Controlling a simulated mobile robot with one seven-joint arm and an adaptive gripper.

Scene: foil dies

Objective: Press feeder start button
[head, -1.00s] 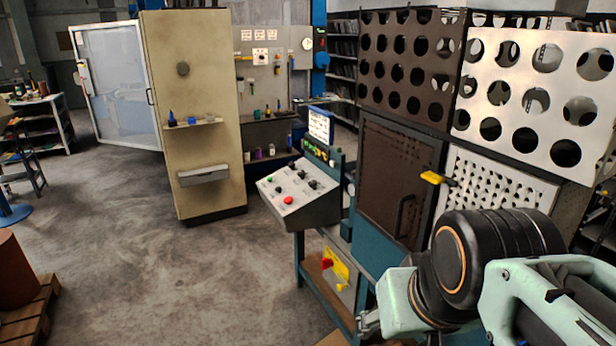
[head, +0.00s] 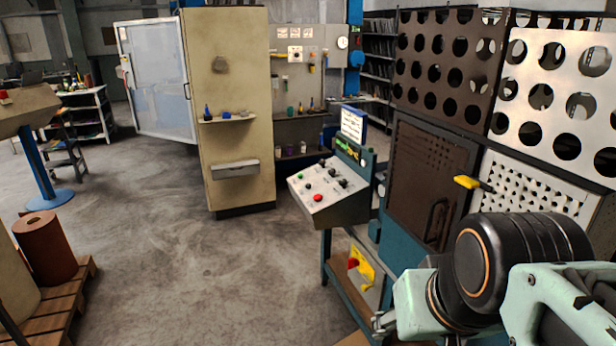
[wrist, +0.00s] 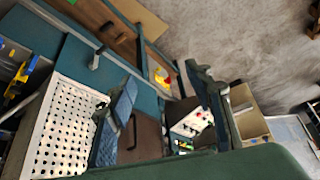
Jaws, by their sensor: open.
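A grey sloped control console (head: 345,208) stands mid-view in the head view, with a green button (head: 308,186), a red button (head: 318,198) and several black knobs. Its labels are too small to read, so I cannot tell which button is the feeder start. The console shows small in the wrist view (wrist: 188,124), partly hidden by a finger. My gripper (wrist: 162,100) is open and empty in the wrist view, its two fingers wide apart. In the head view my arm is at the lower right, and the fingers are not clear there. The gripper appears apart from the console.
A yellow box with a red knob (head: 361,265) hangs below the console. A dark press door (head: 425,180) and perforated panels (head: 555,90) stand at right. A beige cabinet (head: 228,110) stands behind. Another panel on a blue post (head: 45,170) is at left. The middle floor is clear.

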